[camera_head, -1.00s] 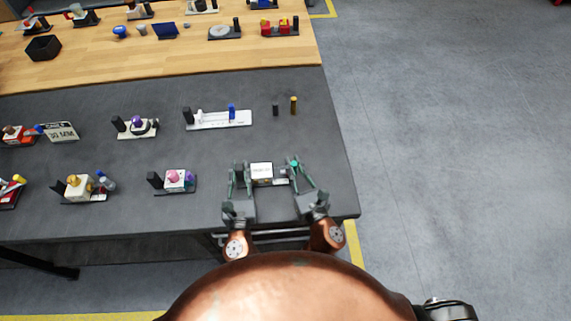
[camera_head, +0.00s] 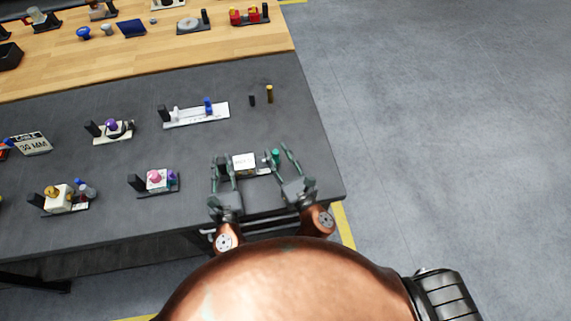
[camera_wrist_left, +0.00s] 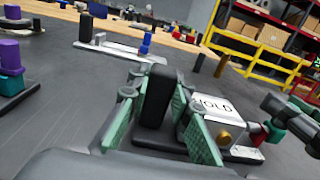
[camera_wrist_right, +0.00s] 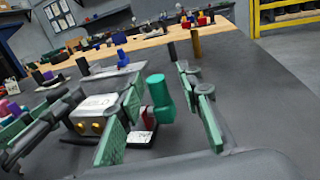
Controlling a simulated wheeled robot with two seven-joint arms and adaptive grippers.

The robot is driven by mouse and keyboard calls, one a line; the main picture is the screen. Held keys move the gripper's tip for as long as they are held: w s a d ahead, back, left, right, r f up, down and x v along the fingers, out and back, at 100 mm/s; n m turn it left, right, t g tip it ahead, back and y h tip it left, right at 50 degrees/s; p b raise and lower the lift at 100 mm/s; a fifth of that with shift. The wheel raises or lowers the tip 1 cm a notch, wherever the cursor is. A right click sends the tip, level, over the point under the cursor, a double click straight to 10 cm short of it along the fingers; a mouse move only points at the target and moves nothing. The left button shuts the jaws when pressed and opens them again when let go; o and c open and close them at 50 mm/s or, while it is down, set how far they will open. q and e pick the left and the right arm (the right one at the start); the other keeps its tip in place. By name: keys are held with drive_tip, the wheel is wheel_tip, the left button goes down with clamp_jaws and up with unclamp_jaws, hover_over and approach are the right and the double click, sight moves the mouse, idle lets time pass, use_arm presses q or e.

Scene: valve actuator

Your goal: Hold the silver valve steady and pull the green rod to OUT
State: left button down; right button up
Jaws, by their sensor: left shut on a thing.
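The silver valve (camera_head: 243,162), a block with a white HOLD plate on a dark base, sits near the table's front right corner. It also shows in the left wrist view (camera_wrist_left: 216,112) and the right wrist view (camera_wrist_right: 90,115). My left gripper (camera_head: 223,170) is shut on the black post (camera_wrist_left: 157,97) beside the block. The green rod (camera_head: 276,157) is at the block's right and looks upright in the right wrist view (camera_wrist_right: 158,98). My right gripper (camera_head: 280,160) is open, with the rod between its fingers. Contact with the rod cannot be told.
A red piece (camera_wrist_right: 147,118) is beside the rod. A pink-knobbed fixture (camera_head: 156,178) stands left of the valve. A white slide fixture (camera_head: 195,115) and a small brass post (camera_head: 269,94) are behind. The table's right edge is close to my right gripper.

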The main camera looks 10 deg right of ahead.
use_arm(q)
drive_tip(key=shift+a+f, duration=0.1)
drive_tip(key=shift+f, duration=0.25)
use_arm(e)
drive_tip(key=v, duration=1.1)
drive_tip(key=shift+s, duration=0.15)
use_arm(q)
drive_tip(key=c, duration=1.8)
unclamp_jaws()
use_arm(e)
drive_tip(key=shift+f, duration=0.1)
use_arm(q)
drive_tip(key=shift+o, duration=0.6)
drive_tip(key=shift+r, duration=0.15)
